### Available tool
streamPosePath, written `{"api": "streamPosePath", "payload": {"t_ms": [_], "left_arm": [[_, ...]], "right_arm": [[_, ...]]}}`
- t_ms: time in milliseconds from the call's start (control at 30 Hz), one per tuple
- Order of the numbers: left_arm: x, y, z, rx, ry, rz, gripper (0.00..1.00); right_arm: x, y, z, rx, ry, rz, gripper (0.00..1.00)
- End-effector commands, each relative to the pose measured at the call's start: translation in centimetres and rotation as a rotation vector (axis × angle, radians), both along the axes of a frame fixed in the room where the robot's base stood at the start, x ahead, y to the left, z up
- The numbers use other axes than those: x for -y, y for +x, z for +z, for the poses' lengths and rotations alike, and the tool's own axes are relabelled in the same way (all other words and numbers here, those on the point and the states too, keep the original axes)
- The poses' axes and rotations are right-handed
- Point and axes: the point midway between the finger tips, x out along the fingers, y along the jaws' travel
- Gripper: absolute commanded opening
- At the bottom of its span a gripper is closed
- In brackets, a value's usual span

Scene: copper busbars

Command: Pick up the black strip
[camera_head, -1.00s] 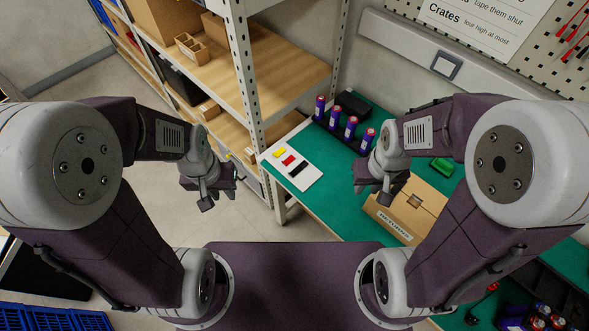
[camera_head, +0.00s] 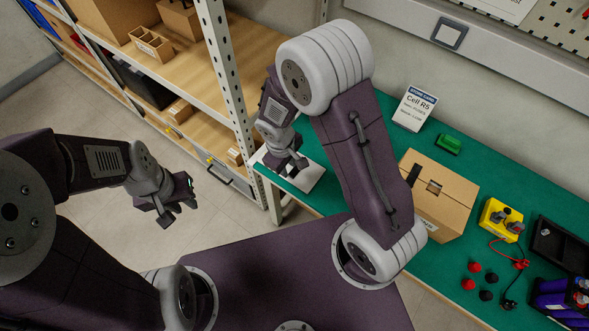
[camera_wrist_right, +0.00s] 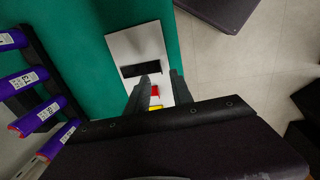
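The black strip (camera_wrist_right: 141,70) lies on a white card (camera_wrist_right: 124,43), seen in the right wrist view. A small red piece (camera_wrist_right: 155,90) and a yellow piece (camera_wrist_right: 155,108) lie on the same card. My right gripper (camera_wrist_right: 160,77) is open and empty above the card, its fingertips near the strip; contact is not visible. In the head view my right gripper (camera_head: 285,168) is over the white card (camera_head: 310,180) and its arm hides the strip. My left gripper (camera_head: 176,210) appears open and empty, above the floor left of the table.
The green table (camera_head: 480,175) also holds a cardboard box (camera_head: 440,190), a sign (camera_head: 414,108), a green block (camera_head: 448,143) and a yellow device (camera_head: 501,218). A shelf unit (camera_head: 228,90) stands left of the table.

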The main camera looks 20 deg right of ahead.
Motion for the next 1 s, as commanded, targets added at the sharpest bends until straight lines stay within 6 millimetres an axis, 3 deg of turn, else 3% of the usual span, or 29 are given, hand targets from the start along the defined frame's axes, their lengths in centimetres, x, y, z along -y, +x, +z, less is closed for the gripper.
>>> {"api": "streamPosePath", "payload": {"t_ms": [100, 333, 600, 633, 733, 1000], "left_arm": [[0.0, 0.0, -0.3, 0.0, 0.0, 0.0, 0.26], [0.0, 0.0, -1.8, 0.0, 0.0, 0.0, 0.26], [0.0, 0.0, -1.8, 0.0, 0.0, 0.0, 0.26], [0.0, 0.0, -1.8, 0.0, 0.0, 0.0, 0.26], [0.0, 0.0, -1.8, 0.0, 0.0, 0.0, 0.26], [0.0, 0.0, -1.8, 0.0, 0.0, 0.0, 0.26]], "right_arm": [[0.1, 0.0, -0.7, -0.001, -0.001, 0.0, 0.28], [0.4, -0.1, -4.8, 0.0, 0.0, 0.0, 0.28], [0.5, 0.0, -5.2, 0.001, 0.001, -0.001, 0.28], [0.5, 0.0, -5.2, 0.001, 0.001, -0.001, 0.25], [0.5, 0.0, -5.2, 0.001, 0.001, -0.001, 0.0], [0.5, 0.0, -5.2, 0.002, 0.001, -0.001, 0.0]]}}
